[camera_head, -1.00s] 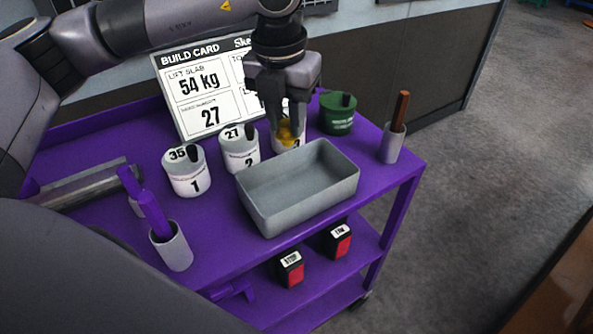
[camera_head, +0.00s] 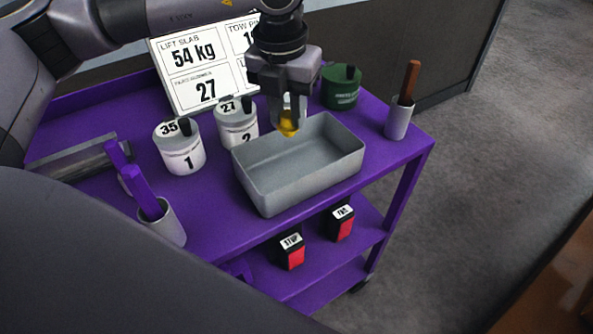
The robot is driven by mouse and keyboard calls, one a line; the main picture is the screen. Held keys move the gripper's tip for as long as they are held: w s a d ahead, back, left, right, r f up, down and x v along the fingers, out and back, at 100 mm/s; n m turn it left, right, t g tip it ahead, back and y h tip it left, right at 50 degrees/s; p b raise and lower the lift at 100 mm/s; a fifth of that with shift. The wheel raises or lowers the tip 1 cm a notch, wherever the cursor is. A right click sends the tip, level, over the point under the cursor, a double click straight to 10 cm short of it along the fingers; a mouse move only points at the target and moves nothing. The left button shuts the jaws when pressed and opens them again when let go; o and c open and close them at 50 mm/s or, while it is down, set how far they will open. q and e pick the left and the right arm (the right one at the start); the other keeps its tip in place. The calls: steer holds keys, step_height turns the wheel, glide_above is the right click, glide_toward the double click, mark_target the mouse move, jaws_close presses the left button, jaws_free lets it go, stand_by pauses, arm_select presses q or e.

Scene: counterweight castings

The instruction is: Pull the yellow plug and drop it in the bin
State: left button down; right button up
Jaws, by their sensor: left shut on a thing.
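The yellow plug (camera_head: 288,126) is between the fingers of my left gripper (camera_head: 288,120), which is shut on it and points down. The plug shows at the back rim of the grey bin (camera_head: 317,179); its height over the rim is hard to tell. The bin is an open rectangular tray on the purple cart, and its visible floor is bare. Behind my gripper, a pale canister is almost wholly hidden. Canister 1 (camera_head: 182,155) and canister 2 (camera_head: 237,131) stand to the left. My right gripper is not in view.
Another cup (camera_head: 168,228) holds purple handles. The build card (camera_head: 203,68) stands behind. Two black-and-red boxes sit on the lower shelf of the purple cart (camera_head: 213,216).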

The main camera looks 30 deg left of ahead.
arm_select(q)
steer(key=c, duration=0.8)
jaws_free()
steer(key=shift+s+r+b, duration=0.2)
steer(key=shift+s+r, duration=0.05)
steer(key=shift+r, duration=1.55)
steer(key=shift+s+r+b, duration=0.15)
steer(key=shift+s+r, duration=0.05)
steer(key=shift+r, duration=1.55)
steer(key=shift+d, duration=0.1)
